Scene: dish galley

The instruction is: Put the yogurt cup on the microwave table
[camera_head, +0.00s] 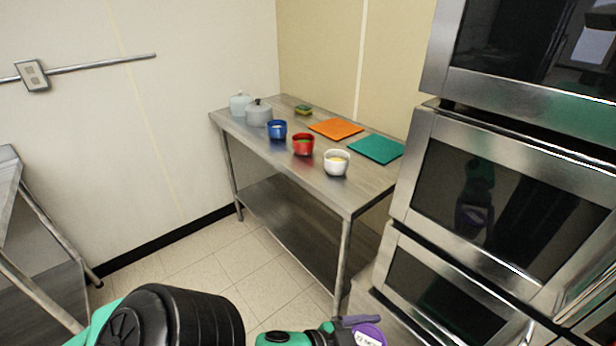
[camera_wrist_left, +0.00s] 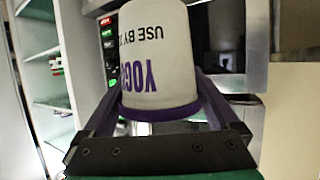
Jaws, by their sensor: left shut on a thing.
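The yogurt cup (camera_wrist_left: 158,55) is white with purple lettering and a purple rim, and fills the middle of the left wrist view. My left gripper (camera_wrist_left: 160,95) is shut on it, with one finger on each side. In the head view the cup's purple end (camera_head: 369,335) shows at the bottom edge, beside my left gripper (camera_head: 343,326). The held cup is in front of and lower in the picture than a steel table (camera_head: 362,194), apart from it. No microwave shows on that table. My right gripper is out of view.
Stacked steel ovens (camera_head: 500,190) stand close at right. The near table corner looks bare.

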